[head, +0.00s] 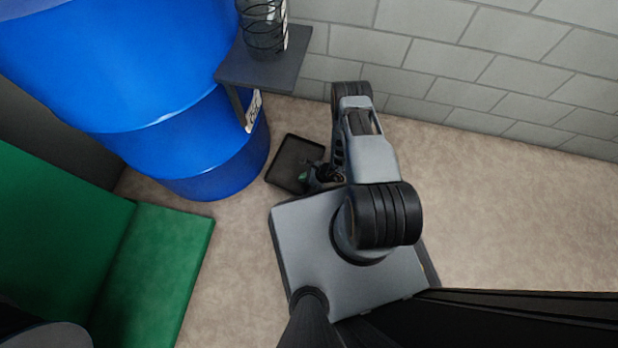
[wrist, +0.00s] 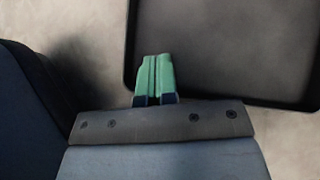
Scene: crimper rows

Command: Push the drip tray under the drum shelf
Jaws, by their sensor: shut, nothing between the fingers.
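The drip tray (head: 290,158) is a flat, dark, square tray with a raised rim, lying on the floor just right of the blue drum. Its corner and rim fill the upper right of the wrist view (wrist: 285,103). My gripper (head: 304,177) is low at the tray's near right side, partly hidden by my arm. In the wrist view its green fingertips (wrist: 157,60) are closed together, empty, and overlap the tray's near corner; I cannot tell if they touch it. The drum shelf (head: 262,68) is a dark board on a thin post beside the drum, higher than the tray.
A large blue drum (head: 205,145) stands left of the tray. A wire-wrapped clear item (head: 263,25) sits on the shelf. A grey block wall (head: 450,60) runs behind. A green object (head: 150,265) is at lower left. Bare floor (head: 490,210) lies to the right.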

